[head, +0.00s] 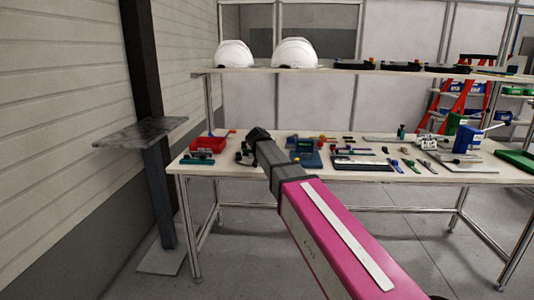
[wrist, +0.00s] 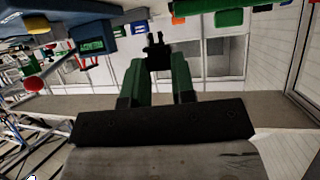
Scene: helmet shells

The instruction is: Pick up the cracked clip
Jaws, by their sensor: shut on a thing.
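My gripper (wrist: 157,66) shows in the wrist view with its two green fingers closed on a small dark clip (wrist: 157,49). The clip sticks out past the fingertips with a forked end; I cannot make out a crack on it. In the head view my gripper (head: 246,152) is over the left part of the workbench (head: 232,178), at the end of my pink and grey arm. The clip is too small and dark there to tell apart from the fingers.
A red bin (head: 208,144) stands left of my gripper and a blue device (head: 305,154) right of it. Several small tools lie further right. Two white helmet shells, one at the left (head: 234,54) and one beside it (head: 294,52), sit on the shelf (head: 270,72) above.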

